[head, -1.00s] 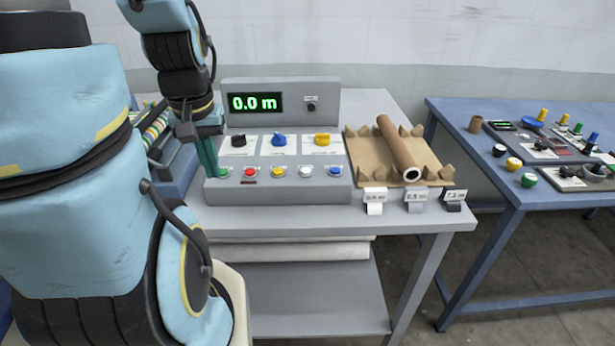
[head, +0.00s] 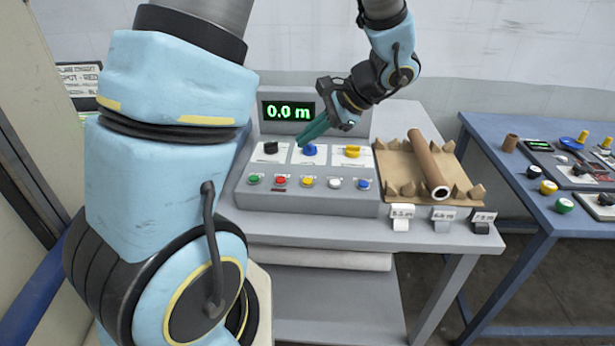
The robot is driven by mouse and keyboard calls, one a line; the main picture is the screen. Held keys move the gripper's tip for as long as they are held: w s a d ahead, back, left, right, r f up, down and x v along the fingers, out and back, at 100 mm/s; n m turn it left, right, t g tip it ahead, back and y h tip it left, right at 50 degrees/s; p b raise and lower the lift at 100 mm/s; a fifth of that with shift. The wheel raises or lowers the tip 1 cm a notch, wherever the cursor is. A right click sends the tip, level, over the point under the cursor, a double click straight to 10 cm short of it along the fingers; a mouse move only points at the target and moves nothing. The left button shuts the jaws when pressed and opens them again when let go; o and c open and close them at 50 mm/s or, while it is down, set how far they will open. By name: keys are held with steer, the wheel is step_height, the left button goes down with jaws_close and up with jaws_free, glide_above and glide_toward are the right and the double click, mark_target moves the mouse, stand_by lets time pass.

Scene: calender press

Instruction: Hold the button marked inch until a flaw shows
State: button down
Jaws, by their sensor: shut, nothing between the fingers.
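The grey control panel (head: 300,200) stands on a grey table. Its green display (head: 287,112) reads 0.0 m. A row of small push buttons runs along its sloped front: green (head: 255,179), red (head: 281,182), yellow (head: 308,182), white (head: 335,184) and blue (head: 363,185). Their markings are too small to read, so I cannot tell which is inch. Above sit a black knob (head: 270,148), a blue knob (head: 310,150) and a yellow knob (head: 352,152). My gripper (head: 302,144) is shut and empty, its teal fingers pointing down-left at the blue knob. I cannot tell whether they touch.
A brown tube (head: 426,165) lies on a cardboard cradle (head: 400,180) right of the panel. A blue table (head: 530,200) with assorted parts stands at right. A sign (head: 78,76) is at upper left.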

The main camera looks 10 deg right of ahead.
mark_target(312, 181)
steer(key=shift+w+d+r+m+t, duration=0.15)
steer(key=shift+w+d+t, duration=0.05)
steer(key=shift+d, duration=0.15)
steer(key=shift+w+d+r+m+t, duration=0.15)
steer(key=shift+d+t, duration=0.05)
steer(key=shift+d, duration=0.15)
step_height(312, 181, down, 9)
steer(key=b, duration=0.6)
steer(key=shift+b, duration=0.3)
stand_by(1.4)
steer(key=shift+f+b, duration=0.35)
steer(key=shift+b, duration=0.05)
steer(key=shift+f+b, duration=0.3)
steer(key=shift+f, duration=0.05)
stand_by(1.8)
steer(key=shift+r, duration=0.1)
stand_by(0.6)
steer(key=shift+r+p, duration=0.6)
steer(key=shift+r, duration=0.1)
